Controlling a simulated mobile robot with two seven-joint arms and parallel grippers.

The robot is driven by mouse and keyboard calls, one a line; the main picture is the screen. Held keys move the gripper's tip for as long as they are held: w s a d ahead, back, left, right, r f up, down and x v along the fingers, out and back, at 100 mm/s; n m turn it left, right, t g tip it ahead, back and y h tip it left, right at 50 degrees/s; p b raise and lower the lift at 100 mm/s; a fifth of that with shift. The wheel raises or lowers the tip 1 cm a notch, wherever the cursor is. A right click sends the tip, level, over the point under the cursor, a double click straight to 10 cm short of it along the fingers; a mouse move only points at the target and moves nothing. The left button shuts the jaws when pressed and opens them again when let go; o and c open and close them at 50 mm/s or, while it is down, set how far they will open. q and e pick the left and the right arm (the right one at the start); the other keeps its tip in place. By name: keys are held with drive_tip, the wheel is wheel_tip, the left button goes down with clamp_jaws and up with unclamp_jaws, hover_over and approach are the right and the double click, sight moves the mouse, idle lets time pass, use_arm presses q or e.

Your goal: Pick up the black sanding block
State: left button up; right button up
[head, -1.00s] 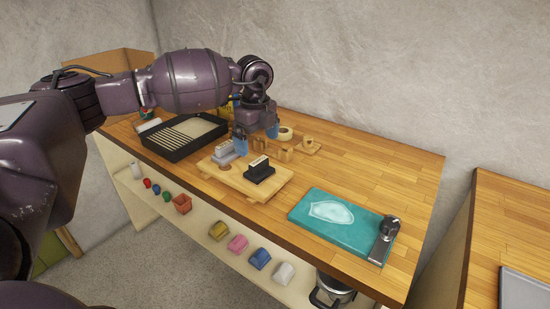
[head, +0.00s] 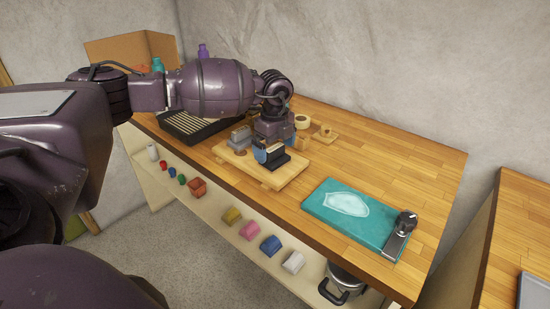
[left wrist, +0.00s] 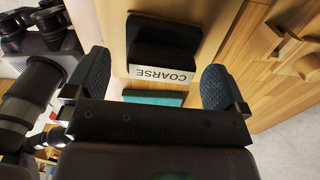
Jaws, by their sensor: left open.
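The black sanding block (head: 278,160) sits on a wooden board on the workbench. In the left wrist view the block (left wrist: 160,40) bears a white label reading "COARSE". My left gripper (head: 274,148) is open right at the block, its blue fingertips low over the board. In the left wrist view the open fingers (left wrist: 158,88) stand apart on either side of the block's line, with the block ahead of them. No contact between fingers and block is visible there. My right gripper is not in view.
The wooden board (head: 262,178) also carries a grey block (head: 240,136) on the left. A black tray (head: 190,130) stands behind it. A teal mat (head: 325,205) with a tool lies to the right. Bare benchtop (head: 400,165) is free at the right rear.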

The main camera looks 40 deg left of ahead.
sight(275, 148)
use_arm(q)
wheel_tip(275, 148, down, 3)
drive_tip(key=shift+w+f, duration=0.1)
drive_tip(key=c, duration=0.8)
drive_tip(key=shift+c, duration=0.2)
wheel_tip(275, 148, up, 20)
drive_tip(key=p, duration=0.1)
drive_tip(key=o, duration=0.4)
drive_tip(key=shift+c, duration=1.2)
